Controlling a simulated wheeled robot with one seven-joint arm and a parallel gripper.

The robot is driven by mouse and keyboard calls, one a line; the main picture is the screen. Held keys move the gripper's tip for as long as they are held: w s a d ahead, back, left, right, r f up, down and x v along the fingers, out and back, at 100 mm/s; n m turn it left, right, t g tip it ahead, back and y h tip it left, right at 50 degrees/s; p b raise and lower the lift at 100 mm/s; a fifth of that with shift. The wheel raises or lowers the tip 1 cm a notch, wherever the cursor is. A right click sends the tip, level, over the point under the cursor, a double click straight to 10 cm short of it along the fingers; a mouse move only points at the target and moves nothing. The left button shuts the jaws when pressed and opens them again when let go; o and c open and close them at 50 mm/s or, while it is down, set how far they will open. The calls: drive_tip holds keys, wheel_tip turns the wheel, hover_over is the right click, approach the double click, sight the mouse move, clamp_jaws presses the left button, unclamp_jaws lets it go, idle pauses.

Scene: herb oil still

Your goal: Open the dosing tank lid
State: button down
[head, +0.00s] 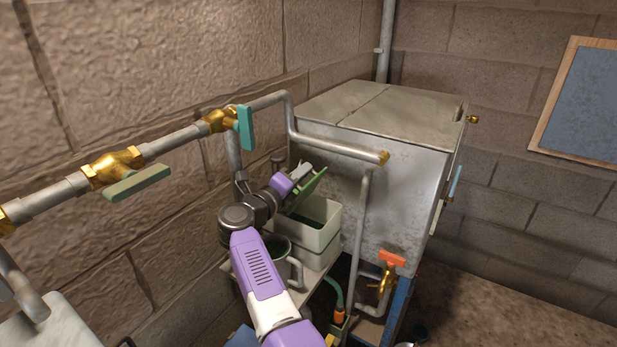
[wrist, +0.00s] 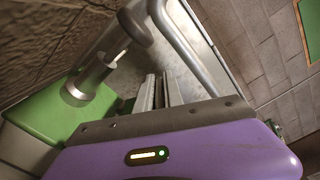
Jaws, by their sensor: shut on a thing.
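The dosing tank (head: 322,238) is a pale box beside the big grey metal tank, with a dark opening showing at its top. Its green lid (head: 309,190) stands tilted up above that opening, raised along the side near my gripper. My gripper (head: 301,170) is at the lid's upper part, with its fingers close together and shut on it. In the wrist view the green lid (wrist: 50,118) spreads out at the left, and my fingers (wrist: 159,92) point away from the camera. The exact spot of the hold is hidden there.
The large grey tank (head: 400,180) stands close on the right. A pipe with a teal-handled valve (head: 243,127) and a green-handled valve (head: 137,183) runs along the left wall. An orange-handled tap (head: 391,259) sits low. Floor at the right (head: 500,300) is clear.

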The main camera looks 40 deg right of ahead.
drive_tip(key=shift+w+a+f+n, duration=0.15)
drive_tip(key=shift+w+a+n, duration=0.1)
drive_tip(key=shift+w+n, duration=0.55)
drive_tip(key=c, duration=1.5)
unclamp_jaws()
drive_tip(key=shift+s+a, duration=0.1)
drive_tip(key=shift+b+v, duration=0.85)
drive_tip(key=shift+v, duration=3)
